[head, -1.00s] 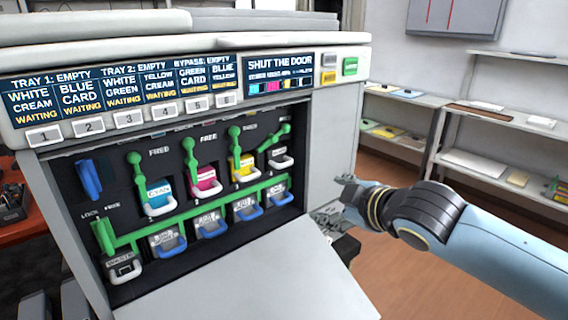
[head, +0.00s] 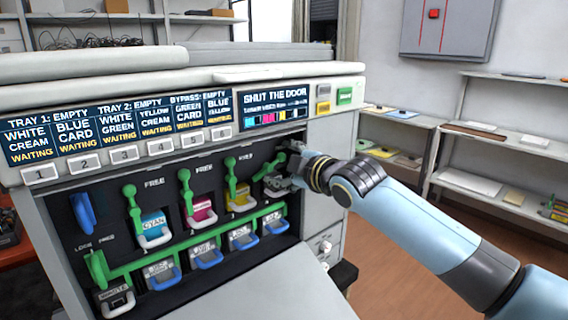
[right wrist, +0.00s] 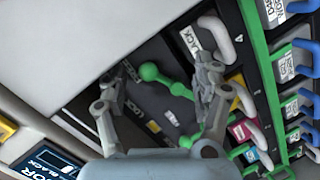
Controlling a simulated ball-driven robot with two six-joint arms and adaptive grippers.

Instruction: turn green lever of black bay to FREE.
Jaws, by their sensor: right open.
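The green lever of the black bay (right wrist: 165,80) ends in a round knob and lies between the spread fingers of my right gripper (right wrist: 165,90) in the right wrist view. I see no clear contact with it. The word LOCK shows beside the knob. The black cartridge (right wrist: 190,40) has a white label and a pale handle. In the head view my right gripper (head: 282,170) is open at the right end of the upper row and hides most of this bay; a bit of the green lever (head: 262,173) shows at its left. My left gripper is out of view.
The cyan (head: 130,205), magenta (head: 186,190) and yellow (head: 232,180) bays have their green levers upright, with FREE lettering above. A long green bar (head: 150,262) runs below them over blue-handled units. The open door (head: 250,285) slopes out in front.

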